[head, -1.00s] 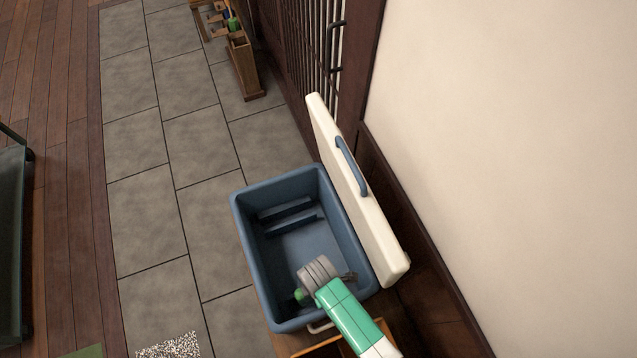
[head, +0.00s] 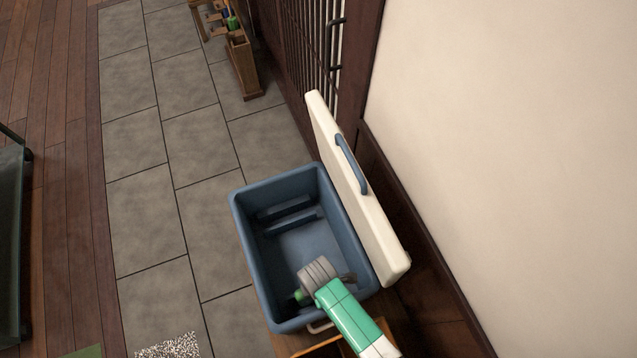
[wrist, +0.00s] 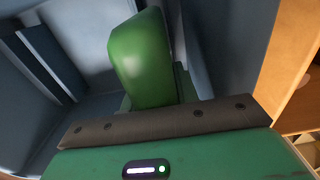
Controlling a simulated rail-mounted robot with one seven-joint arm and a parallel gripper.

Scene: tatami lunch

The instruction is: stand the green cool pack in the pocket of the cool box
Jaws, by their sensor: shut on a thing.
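The blue cool box (head: 244,235) stands open, with its white lid (head: 350,190) raised along its right side. Two dark ridges with a narrow gap between them, looking like the pocket (head: 290,213), lie at the box's far end; they also show at the left of the wrist view (wrist: 45,58). My gripper (head: 318,280) is inside the near end of the box, shut on the green cool pack (wrist: 140,60). Only a small green piece of the pack (head: 299,297) shows in the head view. It is apart from the ridges. Its lower end and most of my fingertips are hidden.
The box's blue walls surround my gripper closely at the near end. The middle of the box floor (head: 305,240) is bare. A wooden rack (head: 242,65) with small items stands far off on the stone tiles. A cream wall is at right.

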